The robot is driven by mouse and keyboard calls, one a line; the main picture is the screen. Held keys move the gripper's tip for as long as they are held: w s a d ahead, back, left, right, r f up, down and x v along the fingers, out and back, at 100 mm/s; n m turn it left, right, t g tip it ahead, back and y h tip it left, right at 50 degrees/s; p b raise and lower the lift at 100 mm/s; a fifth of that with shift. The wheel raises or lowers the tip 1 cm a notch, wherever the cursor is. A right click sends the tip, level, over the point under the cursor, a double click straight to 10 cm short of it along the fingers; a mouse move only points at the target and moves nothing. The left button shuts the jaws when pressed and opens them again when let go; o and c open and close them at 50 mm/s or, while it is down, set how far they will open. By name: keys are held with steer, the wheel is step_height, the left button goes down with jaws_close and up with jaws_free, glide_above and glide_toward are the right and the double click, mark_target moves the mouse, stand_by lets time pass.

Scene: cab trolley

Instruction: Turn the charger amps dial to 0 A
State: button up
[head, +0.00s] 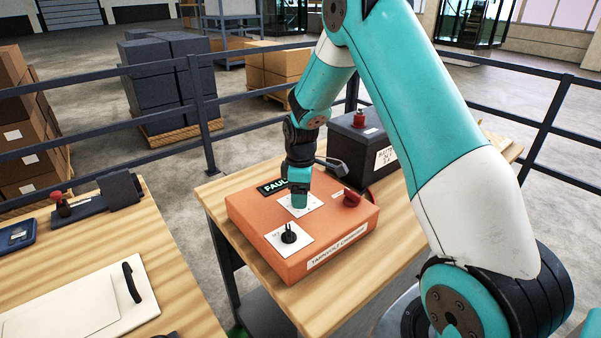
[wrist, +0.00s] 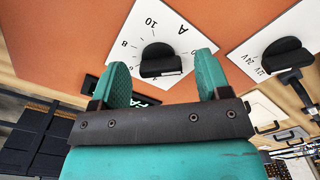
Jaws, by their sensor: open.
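The orange charger (head: 320,240) sits on a wooden bench, with a display reading FAUL, its end hidden by my arm. My gripper (head: 300,203) is over its amps plate (head: 283,202), pointing down. In the wrist view the black amps dial (wrist: 160,58) stands on a white plate marked A, with 10 and 8 readable. My open gripper (wrist: 162,66) has one teal finger on each side of the dial, with gaps. I cannot tell how deep the fingers reach or which number the dial points to. The head view hides this dial behind the gripper.
A second black dial (head: 289,235), marked 12V and 24V in the wrist view (wrist: 285,58), is close by. A red knob (head: 351,198) is on the charger's right. A dark battery (head: 358,145) stands behind. Another bench (head: 100,250) is left, across a gap.

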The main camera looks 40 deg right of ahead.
step_height(320, 180, up, 17)
steer(key=b, duration=0.2)
stand_by(0.5)
steer(key=s+a+r+y, duration=0.2)
steer(key=s+a+r, duration=0.1)
steer(key=s+a, duration=1)
steer(key=s+a+f+m+y, duration=0.1)
steer(key=s+a+m+y, duration=0.1)
steer(key=s+a, duration=0.9)
steer(key=s, duration=0.3)
steer(key=shift+s+f+m, duration=0.3)
steer(key=shift+s+f, duration=0.05)
steer(key=shift+s, duration=0.05)
